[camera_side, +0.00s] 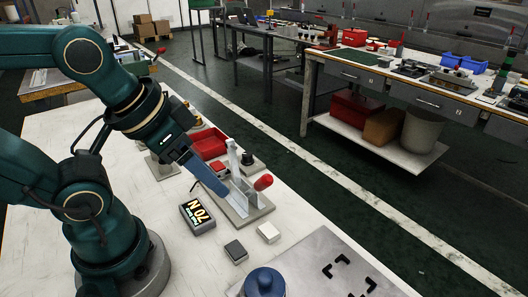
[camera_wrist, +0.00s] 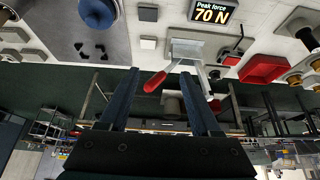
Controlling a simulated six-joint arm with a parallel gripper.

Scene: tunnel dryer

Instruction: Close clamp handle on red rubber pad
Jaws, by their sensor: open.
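The clamp stands on a grey base plate (camera_side: 245,208) on the white bench. One metal bar (camera_side: 233,158) of the clamp rises steeply. Its red grip (camera_side: 263,183) sticks out low to the right. In the wrist view the red grip (camera_wrist: 155,82) lies between my fingers in the picture, with the metal clamp (camera_wrist: 186,50) beyond it. My gripper (camera_wrist: 158,73) is open, and I see no object held. In the side view a blue finger (camera_side: 207,176) reaches down beside the clamp; the other finger is hidden. I cannot tell whether it touches. A small red block (camera_side: 218,167) sits behind the clamp.
A display (camera_side: 198,216) reads 70 N, marked "Peak force" in the wrist view. A dark block (camera_side: 236,251) and a pale block (camera_side: 269,232) lie in front of the clamp. A red tray (camera_side: 208,142) stands behind. A blue knob (camera_side: 264,284) and grey plate (camera_side: 325,265) are nearer.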

